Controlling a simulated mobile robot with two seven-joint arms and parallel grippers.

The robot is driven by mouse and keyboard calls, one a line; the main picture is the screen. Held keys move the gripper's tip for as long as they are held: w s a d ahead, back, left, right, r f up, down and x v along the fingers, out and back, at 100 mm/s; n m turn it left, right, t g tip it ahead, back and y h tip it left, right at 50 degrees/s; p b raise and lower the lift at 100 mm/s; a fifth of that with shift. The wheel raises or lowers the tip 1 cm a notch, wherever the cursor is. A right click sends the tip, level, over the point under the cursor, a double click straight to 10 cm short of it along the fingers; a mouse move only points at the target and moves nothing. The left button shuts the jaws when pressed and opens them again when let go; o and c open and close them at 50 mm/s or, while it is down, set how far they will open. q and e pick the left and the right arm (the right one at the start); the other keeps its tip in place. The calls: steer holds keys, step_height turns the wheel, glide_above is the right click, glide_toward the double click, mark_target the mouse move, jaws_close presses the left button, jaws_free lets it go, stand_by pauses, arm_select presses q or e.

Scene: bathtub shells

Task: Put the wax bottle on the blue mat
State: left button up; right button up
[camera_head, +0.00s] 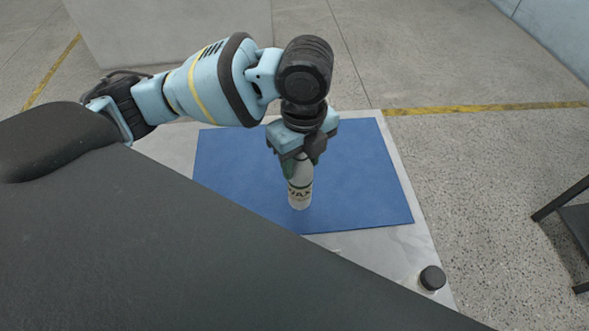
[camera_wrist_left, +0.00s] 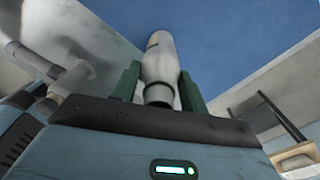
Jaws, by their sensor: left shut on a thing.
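The wax bottle (camera_head: 300,193) is white with a dark label and is upright in the head view, over the middle of the blue mat (camera_head: 360,165). My left gripper (camera_head: 297,160) points down from above and is shut on its upper part. In the left wrist view the bottle (camera_wrist_left: 160,62) stands between the two green fingers of the left gripper (camera_wrist_left: 159,85), with the blue mat (camera_wrist_left: 235,40) beyond it. I cannot tell whether the bottle's base touches the mat. My right gripper is not in view.
The mat lies on a pale grey table (camera_head: 420,250). A small dark round cap-like object (camera_head: 432,278) stands near the table's right front corner. A dark metal frame (camera_head: 570,215) is at the far right. The mat around the bottle is clear.

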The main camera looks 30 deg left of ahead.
arm_select(q)
steer(key=m, duration=0.2)
steer(key=a+m, duration=0.2)
steer(key=m, duration=0.1)
steer(key=shift+a+r+m, duration=0.25)
steer(key=shift+m, duration=0.05)
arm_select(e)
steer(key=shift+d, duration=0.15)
arm_select(q)
steer(key=w+d+f, duration=0.2)
steer(key=w, duration=0.5)
steer(key=w+d+f+b, duration=0.1)
steer(key=w+d+f, duration=0.1)
steer(key=w, duration=0.6)
steer(key=shift+w+f, duration=0.25)
steer(key=shift+f, duration=0.25)
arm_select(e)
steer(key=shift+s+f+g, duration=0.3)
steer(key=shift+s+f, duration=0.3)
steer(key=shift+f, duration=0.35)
arm_select(q)
steer(key=shift+f, duration=0.2)
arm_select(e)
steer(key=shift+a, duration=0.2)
arm_select(q)
steer(key=o, duration=1.4)
steer(key=shift+c, duration=0.2)
steer(key=shift+d, duration=0.1)
steer(key=shift+r, duration=0.15)
